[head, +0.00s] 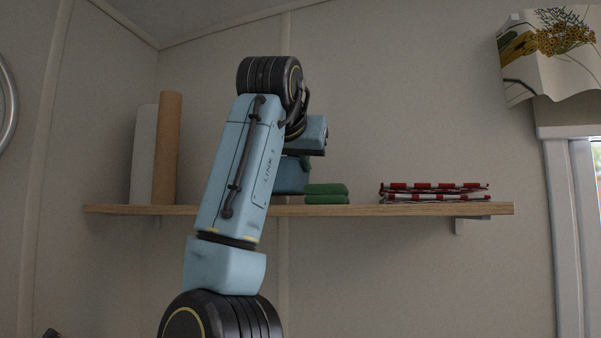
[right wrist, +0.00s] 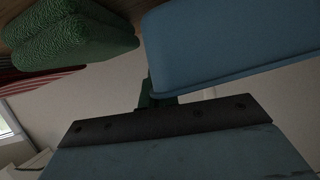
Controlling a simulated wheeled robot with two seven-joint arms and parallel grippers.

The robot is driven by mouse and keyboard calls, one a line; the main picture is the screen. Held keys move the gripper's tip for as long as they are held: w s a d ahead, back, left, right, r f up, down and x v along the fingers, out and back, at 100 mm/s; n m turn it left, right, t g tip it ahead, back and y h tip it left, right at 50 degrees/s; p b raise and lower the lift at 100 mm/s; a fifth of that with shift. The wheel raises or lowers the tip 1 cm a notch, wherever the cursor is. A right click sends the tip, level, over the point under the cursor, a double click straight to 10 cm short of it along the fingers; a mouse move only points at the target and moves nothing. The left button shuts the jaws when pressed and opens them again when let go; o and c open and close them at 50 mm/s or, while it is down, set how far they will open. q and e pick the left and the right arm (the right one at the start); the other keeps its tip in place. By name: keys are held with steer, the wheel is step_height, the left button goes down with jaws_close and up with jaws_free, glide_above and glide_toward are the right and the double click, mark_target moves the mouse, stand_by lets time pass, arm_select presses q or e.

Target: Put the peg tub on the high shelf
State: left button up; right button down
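The peg tub is blue and shows in the head view (head: 290,178), partly hidden behind my right arm. It is over the high shelf (head: 400,210), with a thin gap seeming to show between its bottom and the board. It fills the upper right of the right wrist view (right wrist: 235,40). My right gripper (head: 304,160) is at the tub's top, below my blue wrist. A dark green finger shows at the tub's rim in the right wrist view (right wrist: 150,95). The other finger is hidden. The tub's inside is not visible. My left gripper is not in view.
Folded green cloths (head: 327,194) lie just right of the tub. A brown roll (head: 167,148) and a white roll (head: 144,155) stand at the shelf's left. A patterned curtain (head: 550,55) hangs at the upper right.

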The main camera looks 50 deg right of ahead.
steer(key=shift+w+f, duration=0.1)
steer(key=shift+f, duration=0.85)
steer(key=shift+f, duration=0.2)
steer(key=c, duration=1.7)
jaws_free()
steer(key=shift+r, duration=0.15)
steer(key=shift+a+r, duration=0.1)
steer(key=shift+r, duration=0.05)
steer(key=b+v, duration=0.2)
steer(key=v, duration=1)
steer(key=shift+b, duration=0.35)
